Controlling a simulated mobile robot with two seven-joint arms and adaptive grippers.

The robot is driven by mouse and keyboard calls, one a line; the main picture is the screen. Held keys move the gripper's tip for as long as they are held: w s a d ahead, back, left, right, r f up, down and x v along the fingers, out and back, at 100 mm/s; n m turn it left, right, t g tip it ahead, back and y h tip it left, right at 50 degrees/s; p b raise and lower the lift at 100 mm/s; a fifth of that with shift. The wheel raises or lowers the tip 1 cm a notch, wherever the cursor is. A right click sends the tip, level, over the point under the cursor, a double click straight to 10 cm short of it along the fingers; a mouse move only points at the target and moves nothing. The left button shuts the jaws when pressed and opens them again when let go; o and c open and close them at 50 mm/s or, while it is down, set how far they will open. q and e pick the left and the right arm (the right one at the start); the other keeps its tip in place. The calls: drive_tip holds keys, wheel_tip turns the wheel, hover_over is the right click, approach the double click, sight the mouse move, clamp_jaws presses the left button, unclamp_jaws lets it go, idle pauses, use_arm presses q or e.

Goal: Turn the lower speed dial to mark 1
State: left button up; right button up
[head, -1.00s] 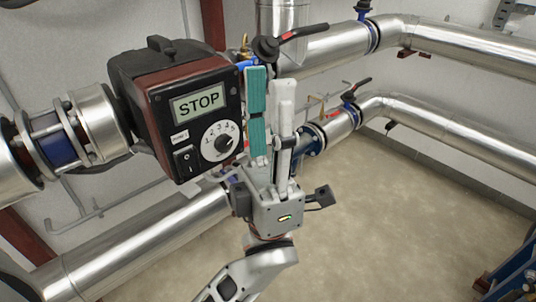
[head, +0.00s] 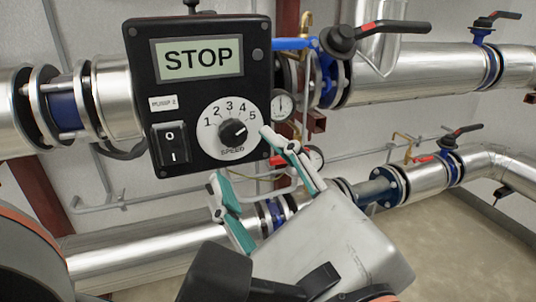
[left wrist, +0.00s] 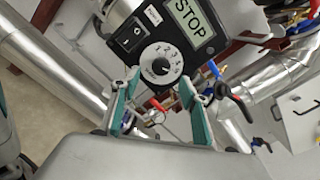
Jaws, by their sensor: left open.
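The black control box (head: 258,95) has a display reading STOP. Its white speed dial (head: 212,142), marked 1 to 5, is at the lower right of the box, and the dial's black knob (head: 232,132) appears to point toward 5. My left gripper (head: 241,156) is open and empty, its teal-padded fingers just below and right of the dial in the head view. In the left wrist view the dial (left wrist: 172,56) lies beyond and between the fingertips (left wrist: 160,78). Contact with the knob cannot be made out. My right gripper is not in view.
A black rocker switch (head: 170,145) is left of the dial. A black valve handle (head: 385,32), a gauge (head: 283,104) and silver pipes (head: 425,72) stand to the right. A lower pipe (head: 150,232) runs beneath the box. Open floor shows at the lower right.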

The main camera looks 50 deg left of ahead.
sight(234, 134)
use_arm(q)
drive_tip(key=x, duration=0.3)
drive_tip(key=b+x, duration=0.1)
drive_tip(key=x, duration=0.2)
drive_tip(key=shift+w+a, duration=0.3)
drive_tip(key=shift+w, duration=0.1)
drive_tip(key=shift+w+a+t, duration=0.15)
drive_tip(key=shift+a+t, duration=0.15)
drive_tip(key=shift+a, duration=0.1)
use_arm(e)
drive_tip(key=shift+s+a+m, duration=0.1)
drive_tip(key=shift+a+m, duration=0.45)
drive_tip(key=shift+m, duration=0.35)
use_arm(q)
drive_tip(key=shift+c, duration=0.5)
drive_tip(key=c, duration=1)
